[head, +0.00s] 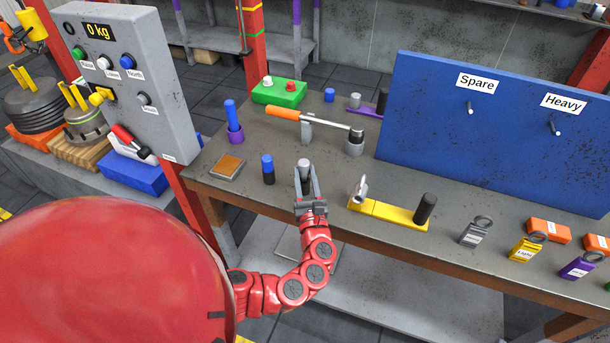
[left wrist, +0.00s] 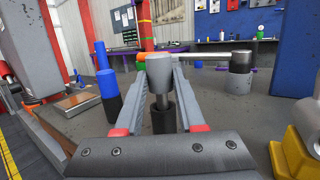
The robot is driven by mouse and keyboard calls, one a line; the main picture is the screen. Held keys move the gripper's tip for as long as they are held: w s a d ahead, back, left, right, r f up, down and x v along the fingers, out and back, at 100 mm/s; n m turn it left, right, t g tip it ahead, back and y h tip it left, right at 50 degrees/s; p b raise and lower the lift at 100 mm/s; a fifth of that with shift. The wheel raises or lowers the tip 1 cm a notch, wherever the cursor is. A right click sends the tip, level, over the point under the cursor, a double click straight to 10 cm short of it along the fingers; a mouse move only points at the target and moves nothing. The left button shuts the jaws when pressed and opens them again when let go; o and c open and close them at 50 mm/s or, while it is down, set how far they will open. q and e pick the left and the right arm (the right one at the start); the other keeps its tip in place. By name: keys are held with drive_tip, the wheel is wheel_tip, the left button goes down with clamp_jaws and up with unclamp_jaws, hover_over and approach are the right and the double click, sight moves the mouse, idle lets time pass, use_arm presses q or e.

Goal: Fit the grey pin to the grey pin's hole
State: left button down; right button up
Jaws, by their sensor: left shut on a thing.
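The grey pin (head: 304,163) is upright between the fingers of my left gripper (head: 305,176), which is shut on it. In the left wrist view its wide grey head (left wrist: 168,65) shows between the fingertips, with a thinner shaft below. A black cylinder (left wrist: 163,118) is under the shaft; whether the shaft is inside it or just in front of it I cannot tell. The gripper is over the front part of the workbench (head: 330,172). I cannot make out which hole is the grey pin's. My right gripper is not in view.
A blue pin in a black sleeve (head: 268,172) stands just left of the gripper. A yellow bar (head: 380,211) with a black cylinder lies to the right. Behind are an orange-handled tool (head: 285,113) and a grey socket (head: 355,147). A blue board (head: 500,130) stands at right.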

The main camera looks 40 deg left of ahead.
use_arm(q)
drive_tip(key=shift+f+b, duration=1.1)
drive_tip(key=shift+f, duration=0.15)
drive_tip(key=shift+c, duration=2.2)
unclamp_jaws()
drive_tip(key=b+v, duration=0.7)
drive_tip(key=v, duration=1)
drive_tip(key=shift+s, duration=0.25)
drive_tip(key=shift+d, duration=0.15)
